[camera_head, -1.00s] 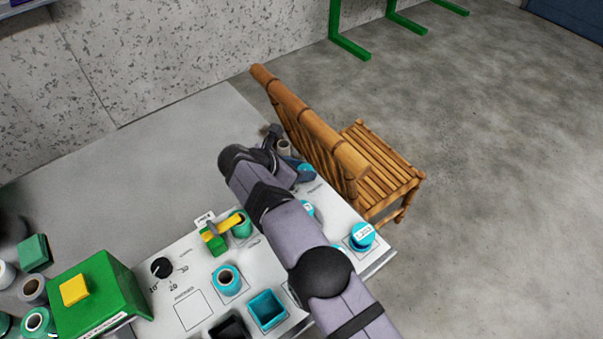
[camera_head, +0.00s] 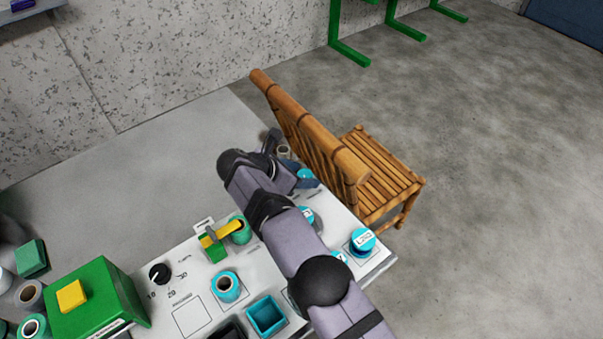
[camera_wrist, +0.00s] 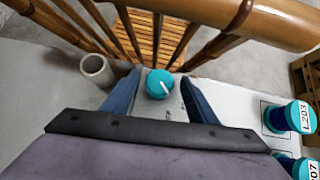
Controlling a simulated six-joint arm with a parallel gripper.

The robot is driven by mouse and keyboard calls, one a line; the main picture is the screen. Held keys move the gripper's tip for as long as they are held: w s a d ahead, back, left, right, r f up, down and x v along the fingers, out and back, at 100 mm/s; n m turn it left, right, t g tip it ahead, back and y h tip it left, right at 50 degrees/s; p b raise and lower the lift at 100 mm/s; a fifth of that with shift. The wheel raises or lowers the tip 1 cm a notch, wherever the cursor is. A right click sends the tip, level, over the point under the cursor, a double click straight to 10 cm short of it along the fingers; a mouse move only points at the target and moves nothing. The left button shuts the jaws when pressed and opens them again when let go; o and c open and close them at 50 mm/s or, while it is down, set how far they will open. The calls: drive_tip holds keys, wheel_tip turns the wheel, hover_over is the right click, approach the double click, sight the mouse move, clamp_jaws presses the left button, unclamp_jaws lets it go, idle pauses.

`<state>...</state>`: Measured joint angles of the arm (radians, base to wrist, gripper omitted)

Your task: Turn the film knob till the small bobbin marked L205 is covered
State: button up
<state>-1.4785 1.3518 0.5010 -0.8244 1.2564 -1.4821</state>
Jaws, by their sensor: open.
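A teal round knob (camera_wrist: 159,84) with a white line on its top shows in the wrist view; I cannot read a label for it. It also shows in the head view (camera_head: 306,175), partly hidden by my gripper. My gripper (camera_wrist: 158,92) is open, with one blue finger on each side of the knob; I cannot tell whether they touch it. A teal bobbin marked L203 (camera_wrist: 293,117) is at the right in the wrist view and in the head view (camera_head: 362,240). I cannot make out a bobbin marked L205; another bobbin (camera_head: 305,214) is partly behind my arm.
A bamboo chair (camera_head: 345,165) stands close against the table's edge, its back rail near my gripper. A grey hollow cylinder (camera_wrist: 97,70) stands left of the knob.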

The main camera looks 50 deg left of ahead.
drive_tip(key=shift+v, duration=3.65)
drive_tip(key=d+n+y+p, duration=0.1)
drive_tip(key=p, duration=0.3)
drive_tip(key=d+n+y+p, duration=0.1)
drive_tip(key=n+p, duration=0.1)
drive_tip(key=p, duration=0.2)
drive_tip(key=d+n+g+y+p, duration=0.1)
drive_tip(key=n+p, duration=0.1)
drive_tip(key=p, duration=0.3)
drive_tip(key=shift+w+f+y, duration=0.1)
drive_tip(key=shift+w+y, duration=0.1)
drive_tip(key=shift+y, duration=0.2)
drive_tip(key=shift+p+x, duration=0.8)
drive_tip(key=shift+x, duration=2.85)
